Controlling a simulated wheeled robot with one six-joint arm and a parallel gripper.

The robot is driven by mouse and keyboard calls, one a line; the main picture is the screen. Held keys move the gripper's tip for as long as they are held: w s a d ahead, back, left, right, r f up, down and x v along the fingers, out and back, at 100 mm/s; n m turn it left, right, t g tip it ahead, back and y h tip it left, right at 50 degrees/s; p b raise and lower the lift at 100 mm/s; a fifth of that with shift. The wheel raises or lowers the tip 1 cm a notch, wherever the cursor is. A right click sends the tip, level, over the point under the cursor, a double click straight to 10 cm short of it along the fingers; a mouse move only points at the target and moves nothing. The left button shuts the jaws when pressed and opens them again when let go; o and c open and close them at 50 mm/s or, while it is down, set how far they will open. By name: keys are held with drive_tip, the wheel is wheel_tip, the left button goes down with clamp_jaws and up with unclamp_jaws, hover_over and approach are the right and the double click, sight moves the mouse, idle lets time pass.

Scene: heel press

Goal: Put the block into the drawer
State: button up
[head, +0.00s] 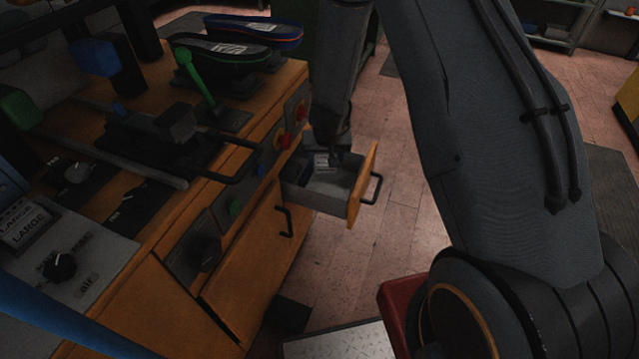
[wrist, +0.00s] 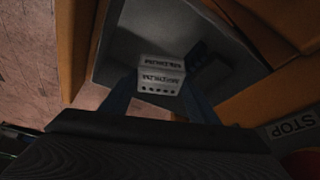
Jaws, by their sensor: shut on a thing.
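The block (wrist: 161,76) is pale grey with dark printed lettering and a row of dark dots. My gripper (wrist: 159,84) is shut on it, with one dark finger on each side. The open drawer (head: 325,200) has a grey inside and an orange wooden front with a black handle. In the wrist view the block is over the grey drawer floor (wrist: 125,45). In the head view the block (head: 321,161) shows at the drawer's far side, below my arm. I cannot tell whether it touches the floor. My gripper is mostly hidden in the head view.
A dark item (wrist: 207,63) lies in the drawer beside the block. Tiled floor is free right of the drawer.

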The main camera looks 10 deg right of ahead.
wheel_tip(320, 180, down, 8)
drive_tip(key=shift+f+b, duration=0.1)
drive_tip(key=shift+b, duration=0.3)
drive_tip(key=shift+f, duration=0.1)
drive_tip(key=o, duration=1.3)
drive_tip(key=s+r+g+y, duration=0.1)
drive_tip(key=s+r, duration=0.3)
drive_tip(key=r, duration=0.4)
drive_tip(key=s+r+p, duration=0.1)
drive_tip(key=s+r, duration=0.4)
drive_tip(key=r, duration=0.3)
drive_tip(key=s+r+g+y, duration=0.1)
drive_tip(key=s+r, duration=0.3)
drive_tip(key=r, duration=0.4)
drive_tip(key=s+d+r+g, duration=0.1)
drive_tip(key=s+r, duration=0.1)
drive_tip(key=s, duration=0.3)
drive_tip(key=s+d+r, duration=0.2)
drive_tip(key=s+r, duration=0.1)
drive_tip(key=s, duration=0.2)
drive_tip(key=s+d+r+n+g+h, duration=0.1)
drive_tip(key=s+d+r, duration=0.1)
drive_tip(key=s, duration=0.4)
drive_tip(key=shift+r+g, duration=0.3)
drive_tip(key=shift+r, duration=0.4)
